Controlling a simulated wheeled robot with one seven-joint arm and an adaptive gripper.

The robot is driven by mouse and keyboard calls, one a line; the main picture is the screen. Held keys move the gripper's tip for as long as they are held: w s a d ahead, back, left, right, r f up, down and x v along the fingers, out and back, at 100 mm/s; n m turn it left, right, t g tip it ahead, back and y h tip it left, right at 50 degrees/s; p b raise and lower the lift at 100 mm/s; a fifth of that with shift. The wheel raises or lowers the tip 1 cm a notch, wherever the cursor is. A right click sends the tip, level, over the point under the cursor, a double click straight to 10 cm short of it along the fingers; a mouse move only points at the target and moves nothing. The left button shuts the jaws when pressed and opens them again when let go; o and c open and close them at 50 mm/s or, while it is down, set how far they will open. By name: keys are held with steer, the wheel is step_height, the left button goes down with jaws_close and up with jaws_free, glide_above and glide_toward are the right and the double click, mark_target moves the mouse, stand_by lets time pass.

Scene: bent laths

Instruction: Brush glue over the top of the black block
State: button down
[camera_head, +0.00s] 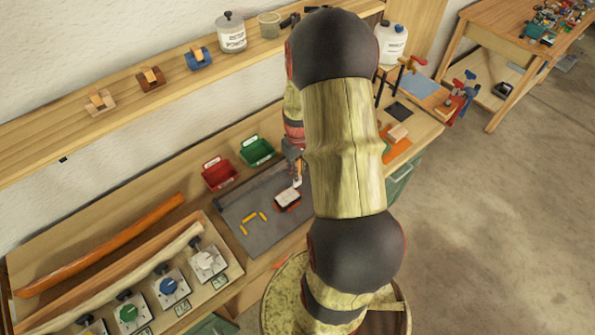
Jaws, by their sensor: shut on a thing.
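My gripper (294,160) is partly hidden behind my arm, above the grey mat (256,238). It is shut on a small brush (298,181) with a pale lower end, which points down. Just below the brush, a small block (287,201) lies on the mat. The block has dark sides, some red at its edge and a whitish top. I cannot tell whether the brush touches it, or whether the white is glue.
Red (218,174) and green (257,151) bins stand behind the mat. Several yellow pieces (248,226) lie on it. Left is a board with coloured knobs (168,286) and long laths (100,247). A shelf (130,110) runs along the wall. My arm hides the bench's middle.

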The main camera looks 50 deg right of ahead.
mark_target(298, 165)
steer(key=shift+r, duration=0.1)
steer(key=shift+r+p, duration=0.95)
steer(key=shift+r, duration=0.5)
steer(key=shift+s+f, duration=0.15)
